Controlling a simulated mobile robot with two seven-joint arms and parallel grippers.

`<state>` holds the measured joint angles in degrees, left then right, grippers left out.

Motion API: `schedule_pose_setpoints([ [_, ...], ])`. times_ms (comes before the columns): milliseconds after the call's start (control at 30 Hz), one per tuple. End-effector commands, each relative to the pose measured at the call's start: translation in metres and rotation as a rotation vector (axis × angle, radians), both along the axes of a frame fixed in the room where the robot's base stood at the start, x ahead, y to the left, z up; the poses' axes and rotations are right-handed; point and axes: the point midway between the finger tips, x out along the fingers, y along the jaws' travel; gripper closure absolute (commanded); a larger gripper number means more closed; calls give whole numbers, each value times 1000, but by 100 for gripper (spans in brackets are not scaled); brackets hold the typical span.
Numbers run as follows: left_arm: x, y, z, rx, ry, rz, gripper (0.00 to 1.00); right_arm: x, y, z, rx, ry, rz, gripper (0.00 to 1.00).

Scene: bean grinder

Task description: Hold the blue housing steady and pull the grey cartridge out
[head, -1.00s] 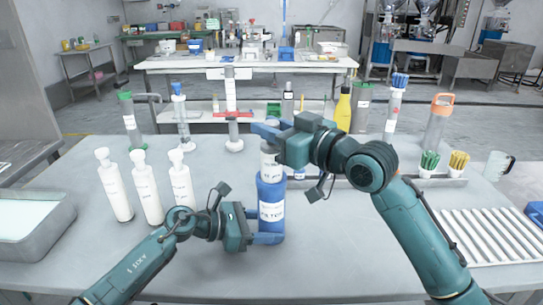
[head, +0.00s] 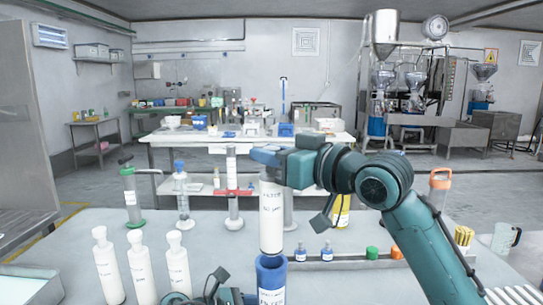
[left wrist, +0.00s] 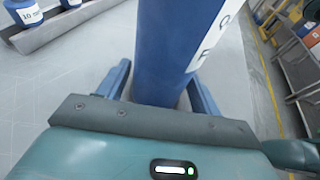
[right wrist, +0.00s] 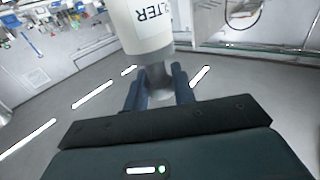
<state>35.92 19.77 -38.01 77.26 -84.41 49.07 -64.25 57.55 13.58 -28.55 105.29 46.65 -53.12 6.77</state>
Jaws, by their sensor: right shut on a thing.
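The grey-white cartridge (head: 271,222) hangs upright in the head view, its lower end just above the open rim of the blue housing (head: 271,279). My right gripper (head: 268,157) is shut on the cartridge's top; in the right wrist view its fingers (right wrist: 160,85) close on the narrow neck below the wider labelled body (right wrist: 142,20). The blue housing stands upright on the table, its lower part cut off by the frame. In the left wrist view my left gripper's fingers (left wrist: 158,88) lie on either side of the housing (left wrist: 170,45); firm contact on both sides is unclear.
White bottles (head: 139,268) stand left of the housing. A stand with a red clamp (head: 233,192) and a tube with a blue top (head: 182,195) are behind. Small blue-capped bottles (head: 327,252) sit in a rail to the right. A mug (head: 503,238) stands far right.

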Motion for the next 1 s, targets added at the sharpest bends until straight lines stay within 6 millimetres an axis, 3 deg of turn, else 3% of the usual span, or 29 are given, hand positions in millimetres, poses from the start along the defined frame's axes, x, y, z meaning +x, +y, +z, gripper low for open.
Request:
schedule_pose_setpoints([
  [200,0,0,1,-1,-1,1,19,0,0,0,1,-1,0,96],
  [533,-2,9,3,-1,-1,2,19,0,0,0,1,-1,0,96],
  [1000,-28,92,29,1,0,2,19,0,0,0,1,-1,0,96],
])
